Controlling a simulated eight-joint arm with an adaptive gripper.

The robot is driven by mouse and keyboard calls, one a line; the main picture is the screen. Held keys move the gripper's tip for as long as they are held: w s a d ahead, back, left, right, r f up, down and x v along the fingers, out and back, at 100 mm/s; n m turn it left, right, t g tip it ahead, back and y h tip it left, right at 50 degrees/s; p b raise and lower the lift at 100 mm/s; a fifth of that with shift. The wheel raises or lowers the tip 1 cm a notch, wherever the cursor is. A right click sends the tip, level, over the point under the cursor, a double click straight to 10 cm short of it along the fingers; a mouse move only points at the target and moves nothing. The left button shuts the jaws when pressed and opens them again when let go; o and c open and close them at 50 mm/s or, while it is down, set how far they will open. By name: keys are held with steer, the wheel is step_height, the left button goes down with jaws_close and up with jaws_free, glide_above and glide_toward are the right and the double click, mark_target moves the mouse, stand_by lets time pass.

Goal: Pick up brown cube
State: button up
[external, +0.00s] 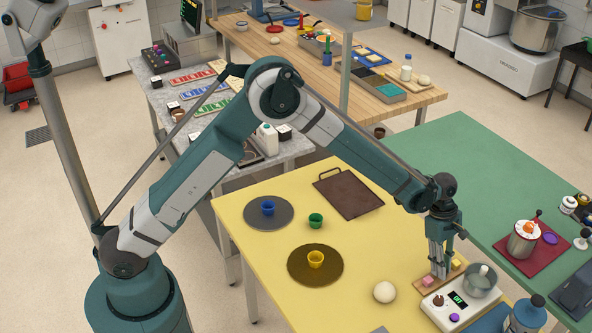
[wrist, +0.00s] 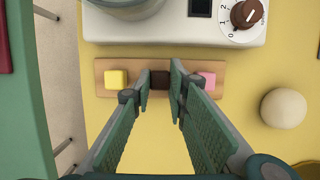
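The brown cube (wrist: 160,80) lies on a wooden board (wrist: 136,64), between a yellow cube (wrist: 116,78) and a pink cube (wrist: 208,80). My gripper (wrist: 161,84) is open, with its fingertips to the left and right of the brown cube in the wrist view. I cannot tell whether either finger touches it. In the external view my gripper (external: 440,274) points down over the board, and the brown cube is hidden behind the fingers. The pink cube (external: 428,281) and yellow cube (external: 456,264) show on either side of them.
A white hot plate (external: 446,313) with a pot (external: 480,281) stands close beside the board. A pale dough ball (external: 385,292) lies nearby on the yellow table. Cups on round mats and a brown tray (external: 348,194) stand further off. A green table (external: 470,160) adjoins.

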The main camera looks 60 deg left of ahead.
steer(key=shift+r, duration=0.1)
steer(key=shift+c, duration=0.4)
step_height(320, 180, up, 10)
steer(key=shift+p, duration=0.4)
